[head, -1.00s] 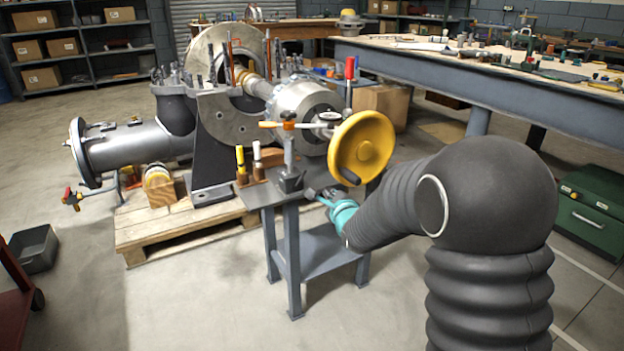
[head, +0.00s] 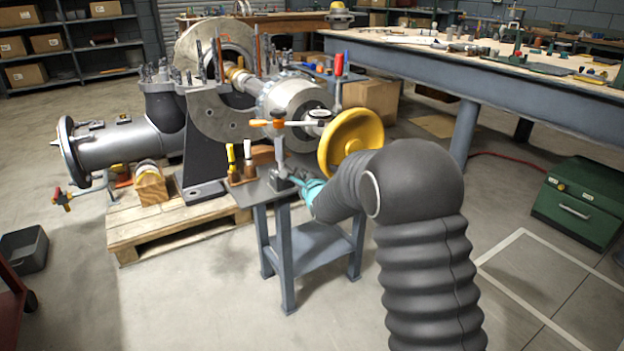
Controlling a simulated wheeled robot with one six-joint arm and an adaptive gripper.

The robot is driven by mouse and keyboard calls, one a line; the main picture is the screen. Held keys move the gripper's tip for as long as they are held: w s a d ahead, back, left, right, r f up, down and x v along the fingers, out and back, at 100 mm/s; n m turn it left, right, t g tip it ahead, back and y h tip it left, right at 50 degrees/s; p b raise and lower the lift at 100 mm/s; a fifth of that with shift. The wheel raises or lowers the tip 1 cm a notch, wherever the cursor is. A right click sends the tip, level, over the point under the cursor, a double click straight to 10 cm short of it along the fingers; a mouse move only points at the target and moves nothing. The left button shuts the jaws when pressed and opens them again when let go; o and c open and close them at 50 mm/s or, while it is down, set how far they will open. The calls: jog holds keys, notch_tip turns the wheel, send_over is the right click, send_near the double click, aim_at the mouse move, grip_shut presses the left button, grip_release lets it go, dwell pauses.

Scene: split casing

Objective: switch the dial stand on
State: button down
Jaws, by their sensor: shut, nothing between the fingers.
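The dial stand (head: 280,158) stands upright on the small grey side table (head: 257,192). It has a dark block base, a grey post and an orange-tipped cross arm that reaches toward the shaft. My gripper (head: 296,181), with a teal section behind it, is at the right side of the stand's base, low over the table top. It is shut and empty. The fingertips are small and partly hidden, so I cannot tell whether they touch the base. The base's switch is too small to make out.
A yellow handwheel (head: 350,141) hangs just above my forearm. Yellow and white-topped tools (head: 240,160) stand left of the dial stand. The split casing (head: 215,112) is behind on a wooden pallet (head: 150,222). Open floor lies in front.

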jog(key=shift+s+a+r, duration=0.3)
jog(key=shift+a, duration=0.1)
jog(key=shift+b, duration=0.45)
